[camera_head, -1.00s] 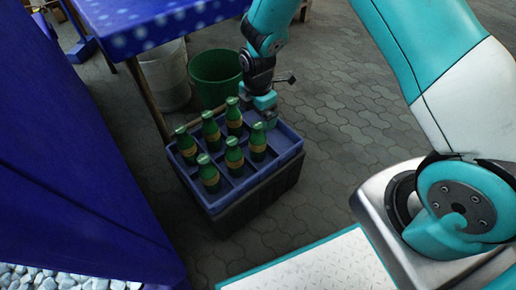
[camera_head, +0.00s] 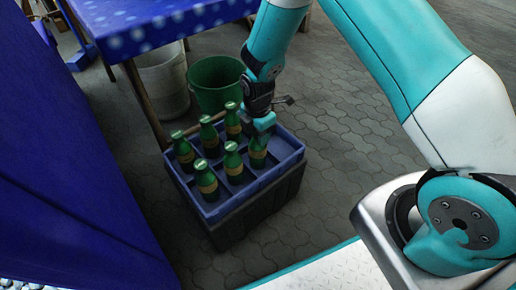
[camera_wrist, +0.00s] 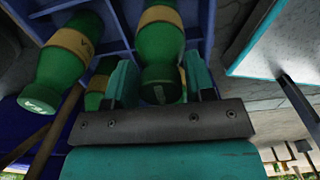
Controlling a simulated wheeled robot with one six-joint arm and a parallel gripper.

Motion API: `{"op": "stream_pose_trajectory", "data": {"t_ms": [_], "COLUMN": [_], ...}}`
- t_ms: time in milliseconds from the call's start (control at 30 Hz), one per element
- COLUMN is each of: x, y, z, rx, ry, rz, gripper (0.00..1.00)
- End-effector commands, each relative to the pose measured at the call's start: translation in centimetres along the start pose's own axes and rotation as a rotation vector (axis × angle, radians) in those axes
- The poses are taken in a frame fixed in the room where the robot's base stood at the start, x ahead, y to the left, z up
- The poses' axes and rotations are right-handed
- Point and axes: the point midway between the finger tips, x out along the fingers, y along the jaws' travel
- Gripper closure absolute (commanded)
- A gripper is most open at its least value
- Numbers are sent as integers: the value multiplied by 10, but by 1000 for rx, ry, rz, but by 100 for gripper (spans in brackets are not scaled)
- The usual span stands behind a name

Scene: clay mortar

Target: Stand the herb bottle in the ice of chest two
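Several green bottles with tan labels stand upright in a blue divided crate (camera_head: 226,211). They look alike, so I cannot tell by looks which is the herb bottle. My gripper (camera_head: 263,128) is over the top of the rear right bottle (camera_head: 257,156). In the wrist view this bottle (camera_wrist: 160,45) lies between the two teal fingers of my gripper (camera_wrist: 160,80). The fingers stand apart on either side of its neck, and no firm grip shows. Chest two cannot be made out; only a sliver of pale chunks (camera_head: 8,286) shows at the bottom left corner.
The crate rests on a dark box (camera_head: 262,207) on grey paving. A green bucket (camera_head: 214,83) and a pale bucket (camera_head: 163,80) stand behind it. A blue spotted table (camera_head: 165,18) is above left, with blue cloth (camera_head: 75,180) at the left. Paving to the right is clear.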

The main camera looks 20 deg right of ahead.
Motion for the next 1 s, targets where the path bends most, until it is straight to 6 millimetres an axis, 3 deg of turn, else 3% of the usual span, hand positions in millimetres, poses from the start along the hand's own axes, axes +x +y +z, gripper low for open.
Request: {"op": "stream_pose_trajectory", "data": {"t_ms": [33,100,133,367,1000], "x": [0,0,0,-10,-91], "y": [0,0,0,0,0], "z": [0,0,0,0,0], "rx": [0,0,0,0,0], "ry": [0,0,0,0,0], "rz": [0,0,0,1,0], "gripper": [62,78,81,81,81]}}
